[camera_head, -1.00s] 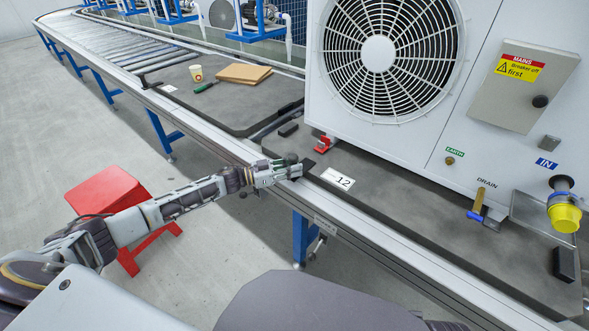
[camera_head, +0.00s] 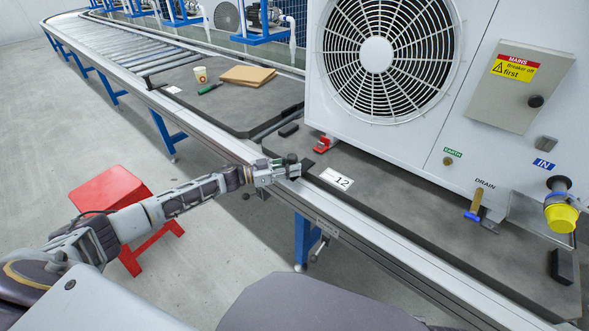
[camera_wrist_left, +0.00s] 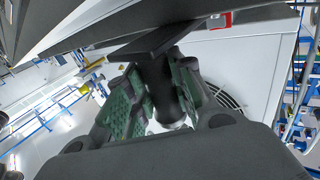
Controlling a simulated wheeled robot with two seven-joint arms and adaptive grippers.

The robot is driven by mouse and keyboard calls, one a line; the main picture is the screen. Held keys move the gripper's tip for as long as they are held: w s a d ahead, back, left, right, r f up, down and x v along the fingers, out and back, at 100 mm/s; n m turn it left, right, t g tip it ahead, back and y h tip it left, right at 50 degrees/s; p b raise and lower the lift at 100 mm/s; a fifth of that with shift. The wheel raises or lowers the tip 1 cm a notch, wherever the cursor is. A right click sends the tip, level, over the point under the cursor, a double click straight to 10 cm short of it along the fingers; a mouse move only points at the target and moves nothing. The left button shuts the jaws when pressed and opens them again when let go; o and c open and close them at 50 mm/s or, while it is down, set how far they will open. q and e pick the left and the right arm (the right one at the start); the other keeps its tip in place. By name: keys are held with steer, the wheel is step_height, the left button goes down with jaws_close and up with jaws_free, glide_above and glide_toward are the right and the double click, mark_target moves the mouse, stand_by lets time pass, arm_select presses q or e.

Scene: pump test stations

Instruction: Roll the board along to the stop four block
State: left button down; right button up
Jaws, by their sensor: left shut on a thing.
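The dark grey board (camera_head: 400,217), with a white 12 label (camera_head: 341,179), lies on the roller conveyor and carries a large white fan unit (camera_head: 420,130). My left gripper (camera_head: 288,170) is at the board's near left corner, shut on a dark handle. In the left wrist view the handle (camera_wrist_left: 164,88) stands between green-padded fingers. A small black block (camera_head: 289,130) lies near the board's far left corner, and another black block (camera_head: 565,266) is at its right end. I cannot tell which block is stop four. My right gripper is not in view.
A second dark board (camera_head: 232,112) lies ahead on the left, with a cup (camera_head: 200,74), a cardboard piece (camera_head: 247,76) and a green tool (camera_head: 210,88). Bare rollers (camera_head: 105,45) run beyond it. A red stool (camera_head: 112,193) stands beside the conveyor, under my left arm.

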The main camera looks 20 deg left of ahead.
arm_select(q)
steer(key=shift+w+a+r, duration=0.2)
steer(key=shift+w+a, duration=0.2)
steer(key=shift+a, duration=0.35)
steer(key=c, duration=1.6)
jaws_free()
steer(key=shift+c, duration=0.2)
steer(key=o, duration=0.5)
steer(key=shift+a+f, duration=0.1)
steer(key=shift+a, duration=0.05)
steer(key=shift+s, duration=0.1)
steer(key=shift+s+d+f, duration=0.1)
steer(key=shift+s+d, duration=0.05)
steer(key=shift+d, duration=0.1)
steer(key=v, duration=1.2)
step_height(320, 180, up, 9)
steer(key=p, duration=0.9)
